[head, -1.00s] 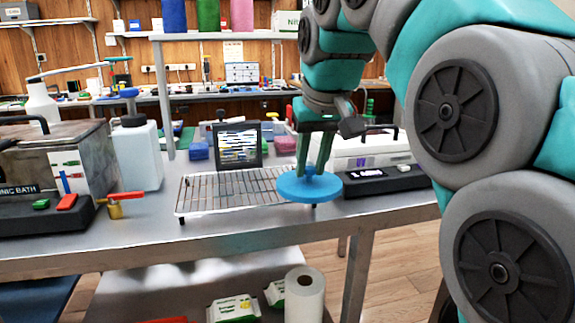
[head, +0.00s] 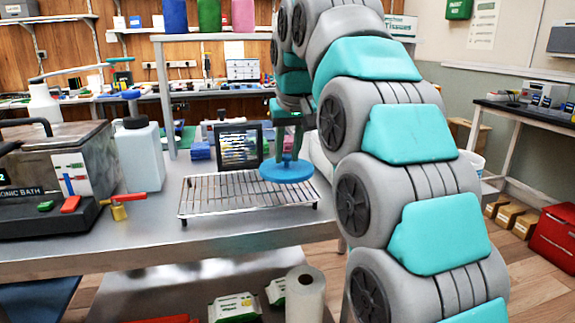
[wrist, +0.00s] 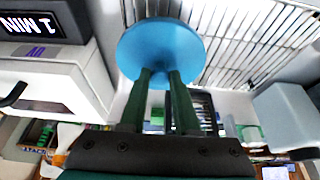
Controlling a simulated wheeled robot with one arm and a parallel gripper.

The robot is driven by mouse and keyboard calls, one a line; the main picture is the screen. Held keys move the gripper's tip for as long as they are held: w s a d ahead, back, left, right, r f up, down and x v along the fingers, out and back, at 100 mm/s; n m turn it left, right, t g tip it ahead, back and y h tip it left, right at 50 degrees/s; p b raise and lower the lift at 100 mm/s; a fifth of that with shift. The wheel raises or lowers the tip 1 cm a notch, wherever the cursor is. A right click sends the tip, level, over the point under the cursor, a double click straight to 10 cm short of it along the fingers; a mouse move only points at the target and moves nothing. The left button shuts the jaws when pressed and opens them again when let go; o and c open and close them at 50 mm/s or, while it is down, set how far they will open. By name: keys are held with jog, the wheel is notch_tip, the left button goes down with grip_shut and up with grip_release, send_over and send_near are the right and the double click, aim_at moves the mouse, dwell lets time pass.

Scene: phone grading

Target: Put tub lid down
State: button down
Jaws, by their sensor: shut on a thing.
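The tub lid (head: 287,173) is a round blue disc with a small upright knob. My gripper (head: 287,155) is shut on the knob, and the lid sits level at or just above the right part of the wire rack (head: 215,207). I cannot tell whether it touches the wires. In the wrist view the lid (wrist: 158,48) is at the fingertips of my gripper (wrist: 160,78), with the rack's bars (wrist: 262,40) beside and beyond it. The two green fingers are close together around the knob.
A dark tablet-like screen (head: 238,146) stands behind the rack. The left and middle of the rack are bare.

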aim_at(287, 168)
jog(key=shift+f, duration=1.6)
jog(key=shift+f, duration=0.1)
jog(key=c, duration=0.6)
grip_release()
jog(key=shift+c, duration=0.2)
